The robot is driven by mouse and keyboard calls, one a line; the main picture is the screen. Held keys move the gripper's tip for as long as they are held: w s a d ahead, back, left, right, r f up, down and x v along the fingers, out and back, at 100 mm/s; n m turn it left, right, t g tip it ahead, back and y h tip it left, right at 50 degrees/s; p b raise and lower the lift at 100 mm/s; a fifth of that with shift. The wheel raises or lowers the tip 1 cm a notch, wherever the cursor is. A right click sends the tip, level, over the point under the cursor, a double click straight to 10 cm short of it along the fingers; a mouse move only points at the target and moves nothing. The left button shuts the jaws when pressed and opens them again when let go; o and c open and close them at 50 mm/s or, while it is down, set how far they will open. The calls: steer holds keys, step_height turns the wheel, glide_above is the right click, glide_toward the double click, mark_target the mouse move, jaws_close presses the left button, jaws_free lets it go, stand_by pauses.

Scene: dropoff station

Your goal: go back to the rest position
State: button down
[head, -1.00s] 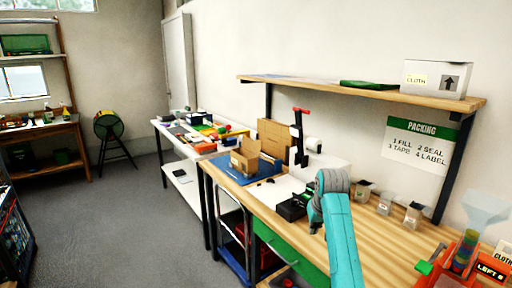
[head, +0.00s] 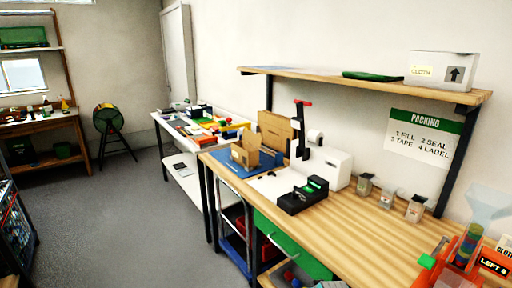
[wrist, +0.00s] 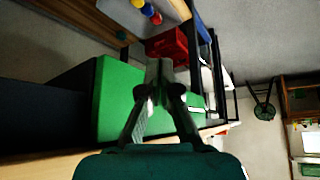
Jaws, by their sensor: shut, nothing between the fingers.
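My gripper (wrist: 160,95) shows in the wrist view with its two fingers drawn together and nothing between them. In the wrist view a green drawer front or panel (wrist: 115,100) lies behind the fingers, and I cannot tell the distance. The wooden packing bench (head: 345,225) is clear of my arm in the head view.
A black device (head: 303,196), a white printer (head: 336,169) and an open cardboard box (head: 246,155) stand on the bench. Small jars (head: 388,197) and an orange dispenser (head: 455,262) are at the right. A shelf (head: 380,87) hangs above. Grey floor (head: 120,220) is open at left.

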steer(key=s+f+t, duration=0.2)
steer(key=s+f, duration=0.6)
steer(key=s, duration=0.6)
steer(key=s+t, duration=0.2)
steer(key=s, duration=1.5)
steer(key=s+r+t, duration=0.4)
steer(key=s+r, duration=1.6)
steer(key=s, duration=0.4)
steer(key=shift+m, duration=0.4)
steer(key=shift+r, duration=0.1)
